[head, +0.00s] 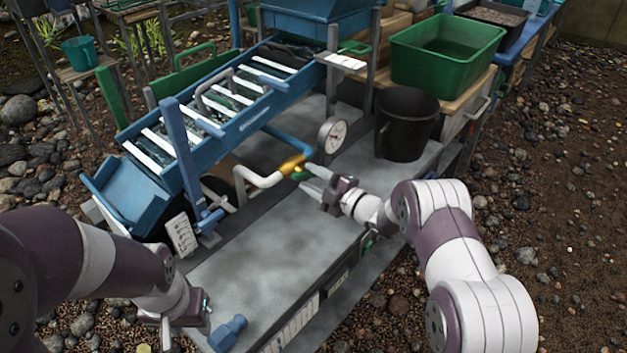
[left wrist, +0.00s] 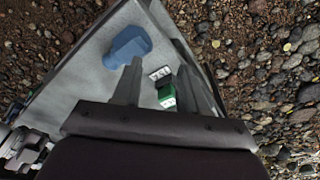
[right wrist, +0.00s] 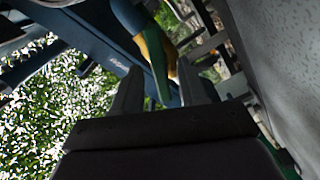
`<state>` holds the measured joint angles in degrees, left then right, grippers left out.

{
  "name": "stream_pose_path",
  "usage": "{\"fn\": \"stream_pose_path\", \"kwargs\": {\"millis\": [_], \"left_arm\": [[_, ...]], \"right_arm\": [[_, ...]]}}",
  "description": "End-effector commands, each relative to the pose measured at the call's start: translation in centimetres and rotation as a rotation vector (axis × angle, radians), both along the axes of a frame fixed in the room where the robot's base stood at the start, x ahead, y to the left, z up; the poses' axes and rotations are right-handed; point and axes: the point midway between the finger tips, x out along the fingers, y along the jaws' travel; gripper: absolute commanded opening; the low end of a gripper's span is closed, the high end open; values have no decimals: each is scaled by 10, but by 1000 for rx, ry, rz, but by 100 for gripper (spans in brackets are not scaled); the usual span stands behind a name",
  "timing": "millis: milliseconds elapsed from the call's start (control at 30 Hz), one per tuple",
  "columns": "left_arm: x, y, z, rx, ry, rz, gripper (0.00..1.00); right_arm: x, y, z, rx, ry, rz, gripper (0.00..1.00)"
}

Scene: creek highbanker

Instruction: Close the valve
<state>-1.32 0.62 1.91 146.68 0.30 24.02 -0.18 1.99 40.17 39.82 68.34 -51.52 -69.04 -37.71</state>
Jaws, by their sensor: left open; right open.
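The valve is a yellow fitting (head: 292,164) joining a blue pipe and a white pipe in the middle of the head view. Its green handle (right wrist: 158,72) shows in the right wrist view, extending between the fingers of my right gripper (right wrist: 160,85). The yellow body (right wrist: 152,45) shows just beyond the fingertips. My right gripper (head: 312,181) is open at the valve; contact with the handle cannot be told. My left gripper (head: 188,318) is open, low at the near left end of the grey bench, away from the valve.
A pressure gauge (head: 332,135) and a black bucket (head: 405,124) stand behind my right gripper. The blue sluice (head: 215,130) slopes down left. A blue fitting (head: 228,333) lies near my left gripper. The middle of the grey bench top (head: 270,245) is clear. A green tub (head: 445,52) stands behind.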

Motion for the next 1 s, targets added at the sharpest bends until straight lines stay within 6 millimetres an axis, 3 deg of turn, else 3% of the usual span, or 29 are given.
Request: {"fn": "stream_pose_path", "kwargs": {"millis": [67,200,567,1000], "left_arm": [[0,0,0,0,0,0,43],[0,0,0,0,0,0,43],[0,0,3,0,0,0,43],[0,0,17,0,0,0,43]], "right_arm": [[0,0,0,0,0,0,43],[0,0,0,0,0,0,0],[0,0,0,26,27,0,0],[-1,0,1,235,238,0,0]]}}
